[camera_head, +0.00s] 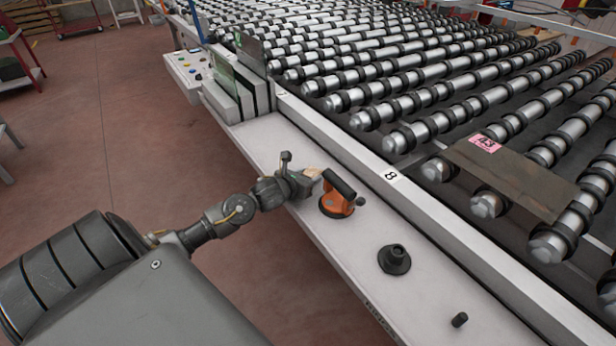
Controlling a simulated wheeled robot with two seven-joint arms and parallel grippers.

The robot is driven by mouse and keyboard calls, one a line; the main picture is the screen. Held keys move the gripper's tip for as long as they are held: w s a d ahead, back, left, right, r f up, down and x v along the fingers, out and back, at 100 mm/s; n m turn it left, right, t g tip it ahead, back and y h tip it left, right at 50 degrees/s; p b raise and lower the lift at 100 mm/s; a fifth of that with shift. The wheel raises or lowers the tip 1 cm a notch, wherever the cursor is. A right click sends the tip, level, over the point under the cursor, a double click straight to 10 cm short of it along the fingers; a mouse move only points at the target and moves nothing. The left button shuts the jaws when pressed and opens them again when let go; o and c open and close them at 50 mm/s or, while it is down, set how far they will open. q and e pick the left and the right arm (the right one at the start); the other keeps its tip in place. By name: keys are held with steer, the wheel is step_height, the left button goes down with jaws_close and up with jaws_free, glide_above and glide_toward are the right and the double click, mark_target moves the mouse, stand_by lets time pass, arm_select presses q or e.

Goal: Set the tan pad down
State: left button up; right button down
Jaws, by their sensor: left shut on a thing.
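My left gripper (303,182) reaches in from the left over the white ledge (352,247) of the glass edger. It is shut on the tan pad (312,173), of which only a small part shows at the fingers. The rest of the pad is hidden by the gripper. The gripper is just left of an orange suction lifter with a black handle (337,204). Whether the pad touches the ledge, I cannot tell. My right gripper is not in view.
A black cup-shaped part (394,259) and a small black peg (459,320) stand on the ledge. Rollers (450,115) fill the right side, with a brown plate labelled 43 (508,178) on them. Grey upright blocks (243,92) and a control panel (188,70) are farther back.

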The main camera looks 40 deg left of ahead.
arm_select(q)
steer(key=o, duration=0.9)
steer(key=shift+o, duration=0.3)
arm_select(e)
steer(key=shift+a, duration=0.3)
arm_select(q)
steer(key=shift+r+p, duration=0.2)
steer(key=shift+p, duration=0.1)
steer(key=shift+s, duration=0.25)
steer(key=b+v, duration=0.1)
steer(key=v, duration=0.9)
steer(key=shift+s+r, duration=0.1)
steer(key=shift+s, duration=0.15)
steer(key=shift+s+r, duration=0.25)
steer(key=shift+s, duration=0.15)
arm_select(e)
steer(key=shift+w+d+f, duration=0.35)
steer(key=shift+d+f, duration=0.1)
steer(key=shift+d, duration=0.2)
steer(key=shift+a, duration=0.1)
